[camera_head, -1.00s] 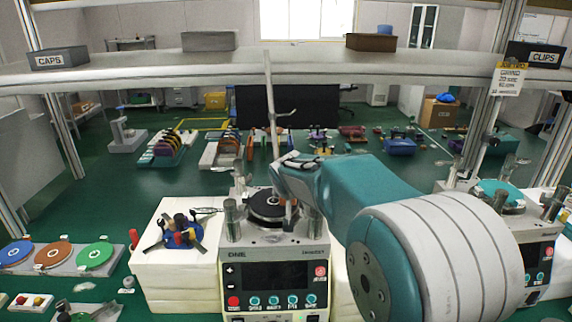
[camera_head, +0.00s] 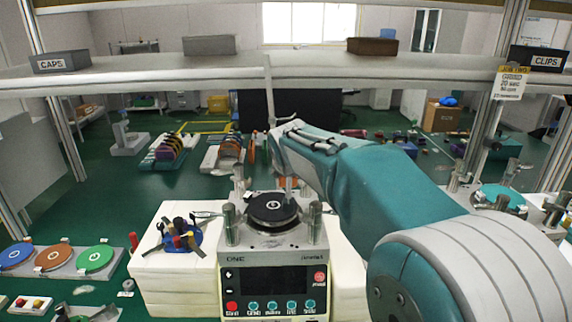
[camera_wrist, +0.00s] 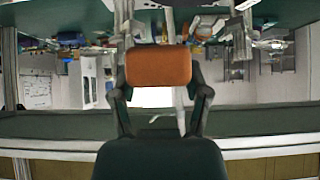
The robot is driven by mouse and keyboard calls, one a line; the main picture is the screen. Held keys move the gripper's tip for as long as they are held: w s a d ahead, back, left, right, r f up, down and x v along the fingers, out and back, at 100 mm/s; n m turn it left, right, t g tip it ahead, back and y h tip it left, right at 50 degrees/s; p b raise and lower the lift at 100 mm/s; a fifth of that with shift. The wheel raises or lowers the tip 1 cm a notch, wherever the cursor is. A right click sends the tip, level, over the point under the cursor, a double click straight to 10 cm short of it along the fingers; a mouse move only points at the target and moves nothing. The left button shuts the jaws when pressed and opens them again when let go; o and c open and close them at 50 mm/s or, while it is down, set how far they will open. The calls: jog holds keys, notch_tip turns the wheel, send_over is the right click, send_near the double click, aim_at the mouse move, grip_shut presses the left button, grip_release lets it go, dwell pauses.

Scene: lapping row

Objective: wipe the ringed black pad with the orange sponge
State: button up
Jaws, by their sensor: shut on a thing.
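The ringed black pad (camera_head: 273,207) lies flat on top of the grey machine (camera_head: 273,240) in the middle of the head view. My gripper (camera_wrist: 158,70) is shut on the orange sponge (camera_wrist: 158,64), a rounded block held between both fingers in the wrist view. In the head view my forearm comes in from the right, its far end above and behind the pad. The sponge and fingers are hidden there, and the pad is not clearly seen in the wrist view.
Metal posts stand around the pad, such as the left one (camera_head: 230,222). A shelf beam (camera_head: 150,82) crosses above, with a thin upright rod below it. A blue tool holder (camera_head: 180,236) stands left on a white block (camera_head: 170,268). Coloured discs lie further left.

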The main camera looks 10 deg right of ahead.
jog(key=shift+r, duration=0.2)
jog(key=shift+r, duration=3.45)
jog(key=shift+s, duration=0.15)
